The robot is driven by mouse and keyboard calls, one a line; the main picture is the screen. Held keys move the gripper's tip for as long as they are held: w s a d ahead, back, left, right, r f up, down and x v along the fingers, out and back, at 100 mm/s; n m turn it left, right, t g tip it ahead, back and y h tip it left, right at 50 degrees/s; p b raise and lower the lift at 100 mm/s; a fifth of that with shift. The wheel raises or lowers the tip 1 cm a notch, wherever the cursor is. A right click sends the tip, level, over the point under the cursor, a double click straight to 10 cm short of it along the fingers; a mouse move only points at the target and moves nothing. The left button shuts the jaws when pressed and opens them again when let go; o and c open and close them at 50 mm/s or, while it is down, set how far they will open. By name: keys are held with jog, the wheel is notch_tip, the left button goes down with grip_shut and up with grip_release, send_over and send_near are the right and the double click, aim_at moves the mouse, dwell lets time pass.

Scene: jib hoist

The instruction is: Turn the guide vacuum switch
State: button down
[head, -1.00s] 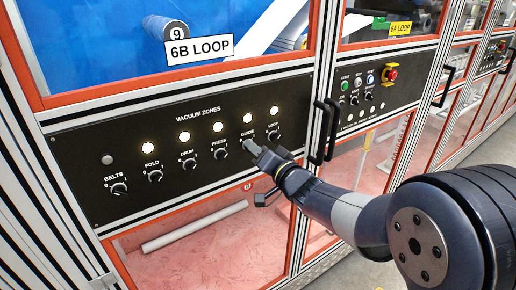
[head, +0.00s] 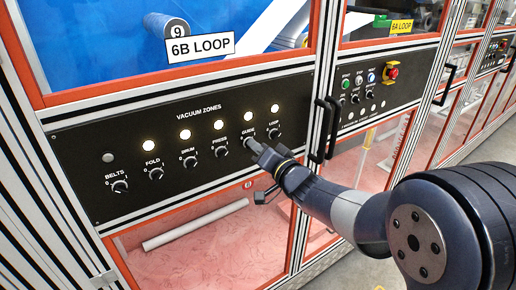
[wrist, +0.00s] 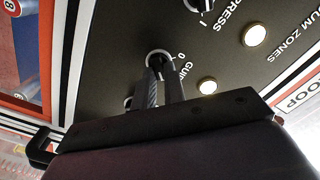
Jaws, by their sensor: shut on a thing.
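The guide switch is a small round knob under the GUIDE label on the black vacuum zones panel (head: 80,150). In the head view my gripper (head: 251,145) reaches it from the right and covers most of it. In the wrist view the guide switch (wrist: 159,58) shows at the fingertips, with a "0" mark beside it. My gripper (wrist: 160,72) is shut on the switch. The guide lamp (head: 248,117) above it is lit. It also shows lit in the wrist view (wrist: 207,86). The exact angle of the knob is hard to tell.
Neighbouring knobs sit close by: the press switch (head: 222,151) to the left and the loop switch (head: 273,134) to the right. The belts lamp (head: 108,158) is dark; the other zone lamps glow. Black door handles (head: 325,130) stand out right of the panel.

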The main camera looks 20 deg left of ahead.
jog(key=shift+s+a+n+b, duration=0.1)
jog(key=shift+n+b, duration=1.55)
jog(key=shift+n, duration=1.3)
jog(key=shift+s+a+n+b, duration=0.1)
jog(key=shift+n+b, duration=1.55)
jog(key=shift+n, duration=1.35)
jog(key=shift+s+a+n+b, duration=0.1)
jog(key=shift+n+b, duration=1.55)
jog(key=shift+n, duration=1.3)
jog(key=c, duration=1.5)
grip_release()
jog(key=v, duration=1.1)
jog(key=shift+w, duration=0.1)
